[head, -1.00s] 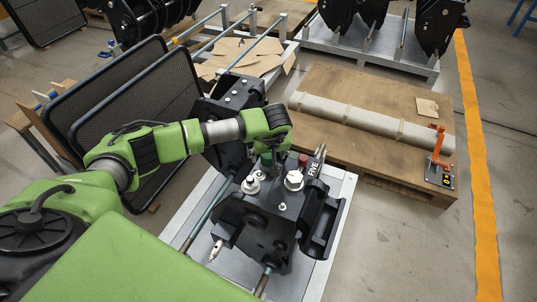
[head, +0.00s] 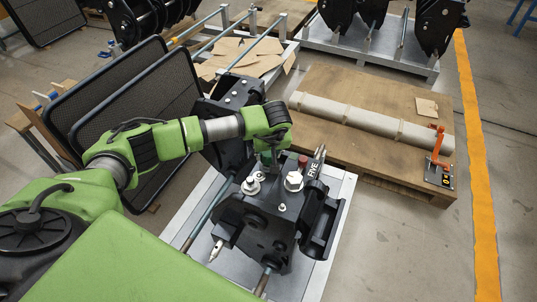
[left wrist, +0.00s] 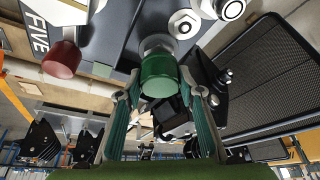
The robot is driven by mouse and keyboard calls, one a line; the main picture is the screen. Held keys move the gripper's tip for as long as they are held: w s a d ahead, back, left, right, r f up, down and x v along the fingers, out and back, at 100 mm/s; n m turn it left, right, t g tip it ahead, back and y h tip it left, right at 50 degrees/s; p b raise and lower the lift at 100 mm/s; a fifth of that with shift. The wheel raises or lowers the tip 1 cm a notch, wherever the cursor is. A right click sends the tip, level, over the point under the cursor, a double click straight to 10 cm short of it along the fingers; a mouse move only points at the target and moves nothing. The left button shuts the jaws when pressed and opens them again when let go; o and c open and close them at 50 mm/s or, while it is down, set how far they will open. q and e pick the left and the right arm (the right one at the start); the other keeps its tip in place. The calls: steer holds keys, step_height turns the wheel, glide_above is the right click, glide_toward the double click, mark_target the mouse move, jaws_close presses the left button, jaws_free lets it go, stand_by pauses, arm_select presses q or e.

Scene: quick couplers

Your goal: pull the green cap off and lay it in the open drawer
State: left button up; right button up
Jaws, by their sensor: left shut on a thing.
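The green cap (left wrist: 159,74) sits between the fingers of my left gripper (left wrist: 161,88) in the left wrist view. The fingers are shut on its sides. A silver collar (left wrist: 157,43) shows right behind the cap, in line with it; I cannot tell whether a small gap lies between them. In the head view my left gripper (head: 268,158) points down at the top of the black block (head: 265,215), and its fingers mostly hide the cap. My right gripper is not in view. I cannot make out an open drawer in these views.
A red cap (left wrist: 62,59) stands beside the green one, near the "FIVE" label. Silver fittings (head: 294,181) rise from the block close by. Black mesh panels (head: 150,115) stand left of it.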

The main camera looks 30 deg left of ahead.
mark_target(268, 153)
arm_select(q)
steer(key=shift+s+r, duration=0.1)
steer(key=shift+r, duration=0.45)
steer(key=shift+r+p, duration=0.85)
steer(key=shift+r, duration=0.2)
steer(key=shift+r+p, duration=1.1)
steer(key=shift+r, duration=0.85)
